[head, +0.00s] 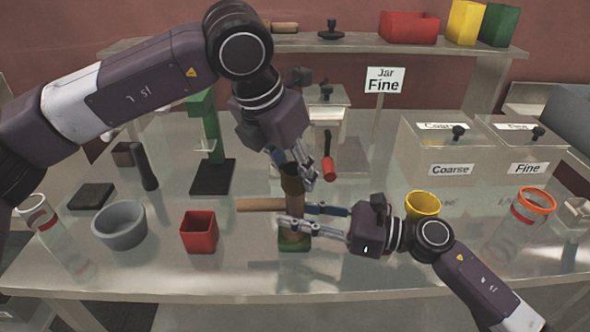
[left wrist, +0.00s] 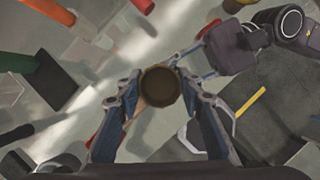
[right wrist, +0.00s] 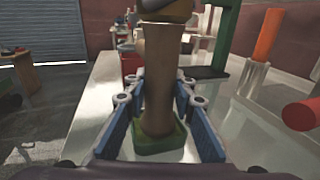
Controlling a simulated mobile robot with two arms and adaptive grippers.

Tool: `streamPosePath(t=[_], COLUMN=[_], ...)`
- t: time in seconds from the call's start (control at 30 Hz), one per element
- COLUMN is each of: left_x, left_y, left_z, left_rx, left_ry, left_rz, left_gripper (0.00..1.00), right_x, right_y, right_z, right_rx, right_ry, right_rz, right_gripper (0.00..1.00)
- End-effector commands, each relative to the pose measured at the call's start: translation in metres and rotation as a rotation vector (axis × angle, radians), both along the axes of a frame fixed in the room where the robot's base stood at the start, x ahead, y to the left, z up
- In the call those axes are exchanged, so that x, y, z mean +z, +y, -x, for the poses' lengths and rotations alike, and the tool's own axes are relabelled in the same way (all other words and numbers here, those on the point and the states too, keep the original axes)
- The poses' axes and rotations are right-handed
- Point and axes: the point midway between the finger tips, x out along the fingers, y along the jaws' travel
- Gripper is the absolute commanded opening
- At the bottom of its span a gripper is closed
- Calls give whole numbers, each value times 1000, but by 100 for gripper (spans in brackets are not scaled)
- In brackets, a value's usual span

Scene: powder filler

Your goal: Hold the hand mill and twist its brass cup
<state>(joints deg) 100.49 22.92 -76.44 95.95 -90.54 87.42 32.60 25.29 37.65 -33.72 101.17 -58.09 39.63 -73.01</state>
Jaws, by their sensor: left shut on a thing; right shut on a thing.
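The hand mill stands upright near the front middle of the table, with a wooden body (head: 293,214) and a green base (head: 295,243). Its dark brass cup (head: 292,180) is on top. My left gripper (head: 291,169) comes from above and is shut on the brass cup. The cup's round top (left wrist: 160,86) shows between its fingers in the left wrist view. My right gripper (head: 296,218) is shut on the wooden body from the right. In the right wrist view the body (right wrist: 163,75) rises between the blue-padded fingers, above the green base (right wrist: 158,140).
A red box (head: 198,232) and a grey bowl (head: 119,225) stand to the left. A wooden stick (head: 258,205) lies beside the mill. A yellow cup (head: 421,204) is behind my right arm. Coarse (head: 440,150) and Fine (head: 523,145) bins stand at right. A shelf spans the back.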

Motion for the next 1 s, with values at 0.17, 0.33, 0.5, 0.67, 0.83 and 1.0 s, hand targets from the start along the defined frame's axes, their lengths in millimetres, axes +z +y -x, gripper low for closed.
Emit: streamPosePath(t=[0.17,0.33,0.5,0.67,0.83,1.0], left_x=[0,0,0,0,0,0], left_y=[0,0,0,1,0,0], left_z=[0,0,0,0,0,0], left_rx=[-67,-100,-110,-109,-108,-108], left_ry=[0,0,-1,-1,0,-1], left_rz=[0,0,-1,-1,0,0], left_gripper=[10,10,10,10,41,52], right_x=[0,0,0,0,0,0], right_y=[0,0,-1,-1,-1,-1], right_z=[-1,-1,-1,-1,-1,-1], right_rx=[-2,-2,-2,-2,-2,-2], right_ry=[0,0,0,0,0,0], right_rz=[0,1,0,0,0,0], right_gripper=[0,0,0,0,0,0])
